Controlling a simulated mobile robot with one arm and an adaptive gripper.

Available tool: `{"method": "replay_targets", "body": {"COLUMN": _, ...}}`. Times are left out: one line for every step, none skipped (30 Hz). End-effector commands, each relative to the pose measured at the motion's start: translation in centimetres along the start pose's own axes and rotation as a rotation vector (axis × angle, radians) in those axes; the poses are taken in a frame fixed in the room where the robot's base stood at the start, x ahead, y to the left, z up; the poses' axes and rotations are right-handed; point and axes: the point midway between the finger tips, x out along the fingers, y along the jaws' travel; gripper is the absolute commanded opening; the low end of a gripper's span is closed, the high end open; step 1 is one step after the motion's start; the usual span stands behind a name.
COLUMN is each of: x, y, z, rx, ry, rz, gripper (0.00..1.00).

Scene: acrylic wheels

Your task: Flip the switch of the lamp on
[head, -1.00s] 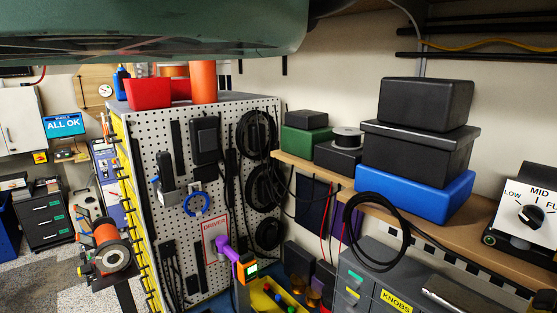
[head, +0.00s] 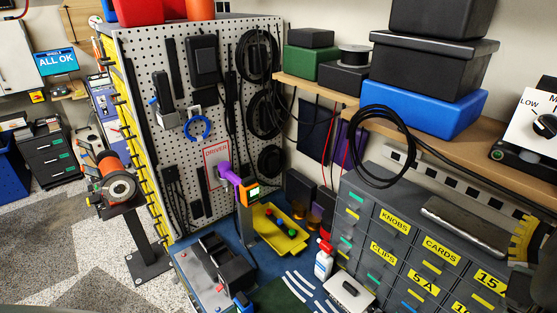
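I cannot make out a lamp for certain. A white control panel (head: 524,132) with a black dial (head: 545,125) is cut off at the right edge; the word LOW shows on it. I cannot tell whether it belongs to the lamp. No lamp switch is clearly visible. My gripper is not in view.
A pegboard (head: 145,85) with cables and tools stands at the left. A wooden shelf (head: 440,135) carries black, blue and green boxes. Below are grey labelled drawers (head: 400,250), a yellow tray (head: 285,238) and a white bottle (head: 323,262). Speckled floor (head: 75,215) lies open at left.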

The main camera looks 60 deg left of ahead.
Motion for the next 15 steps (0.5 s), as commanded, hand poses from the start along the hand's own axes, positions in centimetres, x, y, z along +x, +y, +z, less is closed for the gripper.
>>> {"method": "replay_targets", "body": {"x": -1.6, "y": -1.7, "z": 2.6, "rx": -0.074, "ry": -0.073, "rz": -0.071, "gripper": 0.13}}
{"method": "replay_targets", "body": {"x": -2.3, "y": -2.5, "z": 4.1, "rx": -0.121, "ry": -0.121, "rz": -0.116, "gripper": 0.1}}
{"method": "replay_targets", "body": {"x": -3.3, "y": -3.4, "z": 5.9, "rx": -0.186, "ry": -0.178, "rz": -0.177, "gripper": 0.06}}
{"method": "replay_targets", "body": {"x": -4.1, "y": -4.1, "z": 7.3, "rx": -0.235, "ry": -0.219, "rz": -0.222, "gripper": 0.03}}
{"method": "replay_targets", "body": {"x": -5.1, "y": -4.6, "z": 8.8, "rx": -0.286, "ry": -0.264, "rz": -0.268, "gripper": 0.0}}
{"method": "replay_targets", "body": {"x": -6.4, "y": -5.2, "z": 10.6, "rx": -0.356, "ry": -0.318, "rz": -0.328, "gripper": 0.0}}
{"method": "replay_targets", "body": {"x": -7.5, "y": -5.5, "z": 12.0, "rx": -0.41, "ry": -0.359, "rz": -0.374, "gripper": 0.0}}
{"method": "replay_targets", "body": {"x": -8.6, "y": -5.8, "z": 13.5, "rx": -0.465, "ry": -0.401, "rz": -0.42, "gripper": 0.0}}
{"method": "replay_targets", "body": {"x": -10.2, "y": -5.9, "z": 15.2, "rx": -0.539, "ry": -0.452, "rz": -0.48, "gripper": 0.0}}
{"method": "replay_targets", "body": {"x": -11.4, "y": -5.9, "z": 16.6, "rx": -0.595, "ry": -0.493, "rz": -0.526, "gripper": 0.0}}
{"method": "replay_targets", "body": {"x": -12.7, "y": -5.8, "z": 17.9, "rx": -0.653, "ry": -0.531, "rz": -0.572, "gripper": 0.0}}
{"method": "replay_targets", "body": {"x": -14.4, "y": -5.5, "z": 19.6, "rx": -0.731, "ry": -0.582, "rz": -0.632, "gripper": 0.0}}
{"method": "replay_targets", "body": {"x": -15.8, "y": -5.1, "z": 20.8, "rx": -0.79, "ry": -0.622, "rz": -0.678, "gripper": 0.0}}
{"method": "replay_targets", "body": {"x": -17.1, "y": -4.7, "z": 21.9, "rx": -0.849, "ry": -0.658, "rz": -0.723, "gripper": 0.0}}
{"method": "replay_targets", "body": {"x": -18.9, "y": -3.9, "z": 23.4, "rx": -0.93, "ry": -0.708, "rz": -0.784, "gripper": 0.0}}
